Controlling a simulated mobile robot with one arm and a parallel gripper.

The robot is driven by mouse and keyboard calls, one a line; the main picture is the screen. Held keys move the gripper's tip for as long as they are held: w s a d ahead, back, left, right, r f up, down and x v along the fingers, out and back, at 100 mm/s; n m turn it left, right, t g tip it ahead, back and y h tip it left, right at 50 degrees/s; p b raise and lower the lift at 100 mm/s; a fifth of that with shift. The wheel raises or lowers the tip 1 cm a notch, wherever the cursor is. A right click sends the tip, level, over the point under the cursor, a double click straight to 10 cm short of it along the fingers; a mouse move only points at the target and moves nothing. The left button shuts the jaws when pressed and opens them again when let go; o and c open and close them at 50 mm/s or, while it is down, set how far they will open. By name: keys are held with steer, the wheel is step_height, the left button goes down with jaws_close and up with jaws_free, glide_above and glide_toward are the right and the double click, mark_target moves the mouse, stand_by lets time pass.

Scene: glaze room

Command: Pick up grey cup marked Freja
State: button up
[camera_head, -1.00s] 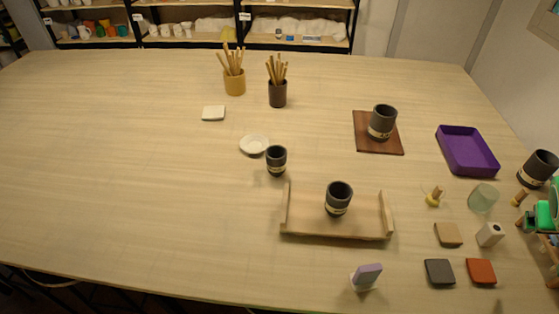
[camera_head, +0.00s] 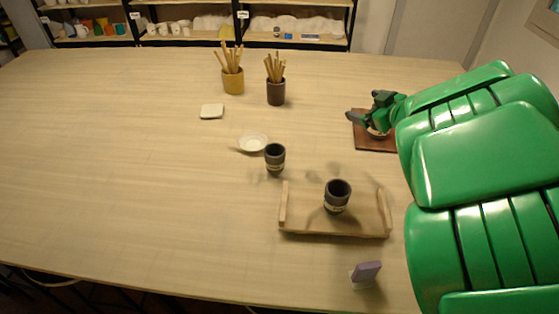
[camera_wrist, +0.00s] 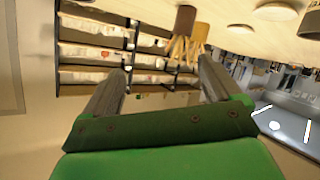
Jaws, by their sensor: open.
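One dark grey cup (camera_head: 275,158) stands by a white dish. Another dark grey cup (camera_head: 337,196) stands on a wooden tray.
The wooden tray (camera_head: 310,229) has raised ends. A white dish (camera_head: 253,142), a white tile (camera_head: 212,111), two pots of sticks (camera_head: 233,81) (camera_head: 276,93) and a purple block (camera_head: 366,272) stand around. My arm hides the table's right side. The left is clear.

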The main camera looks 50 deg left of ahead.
steer(key=s+a+f+n+g, duration=0.2)
steer(key=s+a+f+g, duration=0.3)
steer(key=s, duration=0.4)
steer(key=n+g+h, duration=0.1)
steer(key=n+g, duration=0.1)
steer(key=g, duration=0.3)
glide_toward(267, 151)
steer(key=a, duration=0.2)
steer(key=shift+s+d+f+x, duration=0.1)
steer(key=shift+s+x, duration=0.05)
steer(key=shift+x, duration=1.15)
steer(key=shift+s+d+f+x, duration=0.1)
steer(key=shift+d+x, duration=0.05)
steer(key=shift+x, duration=1.1)
steer(key=shift+s+d+f+x, duration=0.1)
steer(key=shift+s+x, duration=0.05)
steer(key=shift+x, duration=1.15)
steer(key=shift+h, duration=0.3)
steer(key=c, duration=1.2)
steer(key=shift+o, duration=0.2)
steer(key=shift+r, duration=0.1)
